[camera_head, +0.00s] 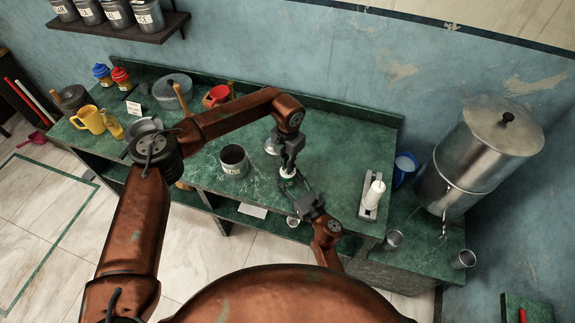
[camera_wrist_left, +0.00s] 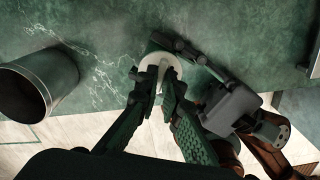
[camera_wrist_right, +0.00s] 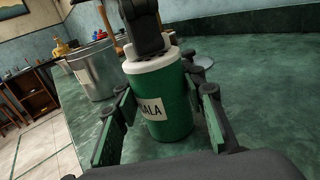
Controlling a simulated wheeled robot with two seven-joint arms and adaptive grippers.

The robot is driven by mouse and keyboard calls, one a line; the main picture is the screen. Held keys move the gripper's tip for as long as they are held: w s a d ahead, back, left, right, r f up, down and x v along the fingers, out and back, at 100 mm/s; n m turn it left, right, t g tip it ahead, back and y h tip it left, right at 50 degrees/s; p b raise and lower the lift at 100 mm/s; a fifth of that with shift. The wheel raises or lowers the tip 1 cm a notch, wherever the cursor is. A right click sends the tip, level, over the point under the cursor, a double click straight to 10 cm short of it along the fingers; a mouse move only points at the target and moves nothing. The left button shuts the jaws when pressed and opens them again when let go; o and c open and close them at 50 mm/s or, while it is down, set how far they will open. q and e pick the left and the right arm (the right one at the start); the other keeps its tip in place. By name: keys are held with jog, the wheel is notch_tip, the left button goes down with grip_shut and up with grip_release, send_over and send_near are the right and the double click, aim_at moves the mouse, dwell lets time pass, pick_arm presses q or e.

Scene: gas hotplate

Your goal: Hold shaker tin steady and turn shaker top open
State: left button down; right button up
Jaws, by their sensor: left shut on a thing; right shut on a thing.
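The shaker tin (camera_wrist_right: 165,100) is green with a white label ending in "ALA" and stands upright on the green counter. Its white shaker top (camera_wrist_right: 150,66) shows small bumps around the rim. In the right wrist view, my right gripper (camera_wrist_right: 163,115) has its fingers on either side of the tin's body. My left gripper (camera_wrist_left: 155,78) comes from above and is shut on the white top, which shows pale between its fingers in the left wrist view (camera_wrist_left: 165,64). In the head view both grippers meet at the shaker (camera_head: 287,173), which they mostly hide.
A metal pot (camera_head: 234,162) stands left of the shaker, near the counter's front edge. A white bottle in a holder (camera_head: 374,194) and a large steel urn (camera_head: 482,155) are to the right. Mugs, bottles and pans stand at the left. The counter (camera_head: 335,150) behind the shaker is largely clear.

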pick_arm(q)
jog(key=shift+w+n, duration=0.1)
jog(key=shift+n, duration=0.6)
pick_arm(e)
jog(key=shift+s, duration=0.1)
pick_arm(q)
jog(key=c, duration=2.1)
grip_release()
notch_tip(320, 180, up, 12)
jog(key=shift+r, duration=0.1)
pick_arm(e)
jog(key=o, duration=1.3)
